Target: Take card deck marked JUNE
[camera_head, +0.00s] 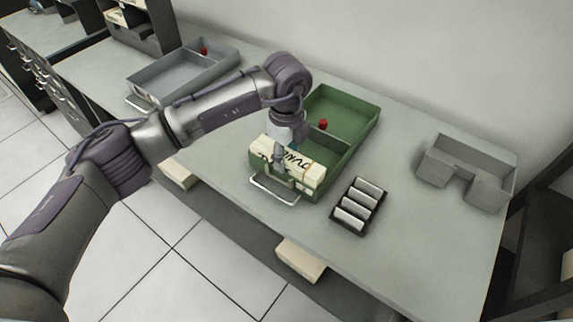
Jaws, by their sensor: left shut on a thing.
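The card deck (306,172), a cream block with dark lettering that looks like JUNE, sits at the front end of the green tray (352,105). My left gripper (281,160) comes down from above and is shut on the deck. The fingers cover part of the lettering. The deck appears to be still within or just above the tray's front end; I cannot tell if it is lifted. My right gripper is not in view.
A small red object (323,124) is in the green tray. A black rack (359,206) with white pieces stands to the right, and a grey notched box (466,172) farther right. A grey tray (185,78) lies at the back left. The table's front edge is near.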

